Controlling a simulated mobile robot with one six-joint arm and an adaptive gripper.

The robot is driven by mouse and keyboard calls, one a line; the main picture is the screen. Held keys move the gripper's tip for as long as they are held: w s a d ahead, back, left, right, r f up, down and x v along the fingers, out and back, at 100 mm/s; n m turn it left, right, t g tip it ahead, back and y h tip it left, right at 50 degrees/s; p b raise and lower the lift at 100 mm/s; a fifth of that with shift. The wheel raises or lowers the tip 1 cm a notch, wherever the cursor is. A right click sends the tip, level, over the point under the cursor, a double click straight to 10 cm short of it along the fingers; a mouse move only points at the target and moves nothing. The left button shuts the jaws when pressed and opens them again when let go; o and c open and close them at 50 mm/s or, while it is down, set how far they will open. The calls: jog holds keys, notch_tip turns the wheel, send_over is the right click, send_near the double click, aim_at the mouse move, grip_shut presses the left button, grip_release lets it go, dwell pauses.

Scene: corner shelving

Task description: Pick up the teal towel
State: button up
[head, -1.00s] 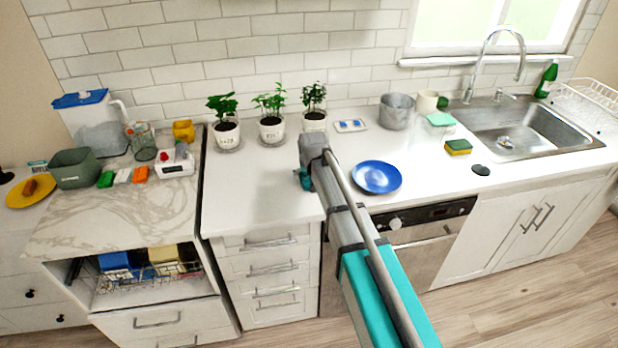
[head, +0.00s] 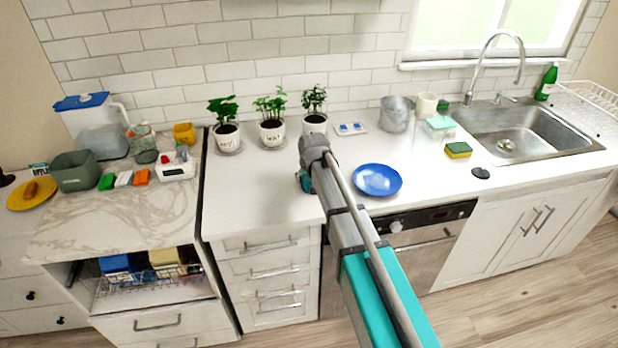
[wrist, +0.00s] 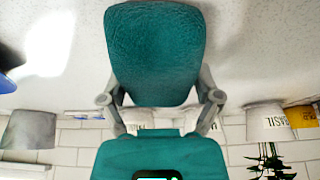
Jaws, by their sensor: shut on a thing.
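The teal towel (wrist: 155,50) shows large and close in the wrist view, folded into a thick pad with a wrinkled surface. My gripper (wrist: 160,98) is shut on it, with a grey finger link at each side; the towel hides the fingertips. In the head view my gripper (head: 308,178) is over the white counter near its front edge, left of the blue plate. Only a small teal patch of the towel (head: 304,182) shows there, mostly hidden by my arm. I cannot tell whether the towel touches the counter.
A blue plate (head: 377,180) lies just right of my gripper. Several potted plants, including a basil pot (wrist: 268,122), stand by the back wall. A grey pot (head: 395,114) and the sink (head: 530,135) are to the right. The counter left of my gripper is clear.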

notch_tip(320, 180, up, 2)
jog(key=shift+r+p, duration=0.1)
jog(key=shift+p, duration=0.8)
jog(key=s+r+p, duration=0.1)
jog(key=r+p, duration=0.1)
jog(key=s+d+r+p, duration=0.1)
jog(key=r+p, duration=0.1)
jog(key=s+d+r+p, duration=0.1)
jog(key=s+r+p, duration=0.1)
jog(key=shift+s+d+r+p, duration=0.1)
jog(key=shift+d+r+p, duration=0.15)
jog(key=shift+r+p, duration=0.1)
jog(key=s+d+r+p, duration=0.3)
jog(key=s+d, duration=0.1)
jog(key=s, duration=0.3)
jog(key=shift+s+d+r+p, duration=0.35)
jog(key=shift+s+d+p, duration=0.05)
jog(key=o, duration=0.4)
jog(key=c, duration=0.5)
jog(key=shift+f+b, duration=0.9)
jog(key=shift+f, duration=0.05)
